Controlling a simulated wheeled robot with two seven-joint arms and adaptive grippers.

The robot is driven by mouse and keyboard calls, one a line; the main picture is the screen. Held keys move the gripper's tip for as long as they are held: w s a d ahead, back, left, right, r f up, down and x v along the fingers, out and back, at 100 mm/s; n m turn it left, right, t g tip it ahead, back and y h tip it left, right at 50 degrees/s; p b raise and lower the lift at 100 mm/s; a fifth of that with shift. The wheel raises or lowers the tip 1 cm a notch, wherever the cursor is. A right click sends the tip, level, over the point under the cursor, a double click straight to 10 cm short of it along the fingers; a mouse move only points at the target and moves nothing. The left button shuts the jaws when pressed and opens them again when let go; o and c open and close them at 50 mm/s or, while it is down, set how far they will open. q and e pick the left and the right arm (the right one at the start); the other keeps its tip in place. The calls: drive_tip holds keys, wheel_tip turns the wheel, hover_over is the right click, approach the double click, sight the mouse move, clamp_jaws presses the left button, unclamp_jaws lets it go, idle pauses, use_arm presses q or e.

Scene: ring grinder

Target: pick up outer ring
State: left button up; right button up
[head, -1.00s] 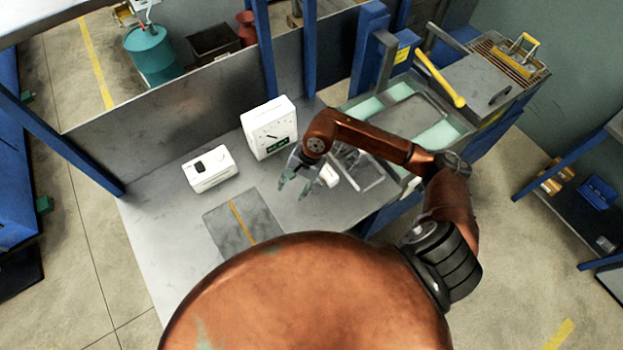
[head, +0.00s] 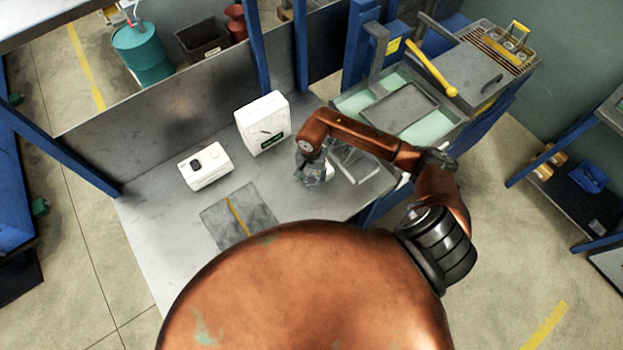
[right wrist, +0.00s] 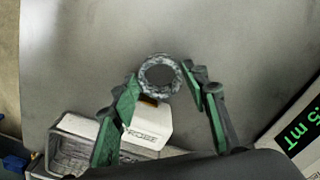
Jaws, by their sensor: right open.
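The outer ring (right wrist: 145,66) shows in the right wrist view as a grey, mottled metal ring with a round opening. It lies over the grey table top, just beyond a white block. My right gripper (right wrist: 161,78) is open, with its green-padded fingers to the left and right of the ring and a gap on each side. In the head view my right gripper (head: 311,177) is low over the table, left of the clear tray. The ring cannot be made out there, where the gripper and arm cover that spot. My left gripper is not in view.
The white block (right wrist: 148,128) with dark lettering and a metal tray (right wrist: 72,131) stand close to my fingers. A white meter (head: 263,124) and a white box (head: 205,166) stand left of the gripper. A dark mat (head: 218,218) lies in front of them.

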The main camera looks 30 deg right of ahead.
drive_tip(key=c, duration=1)
drive_tip(key=shift+r, duration=0.1)
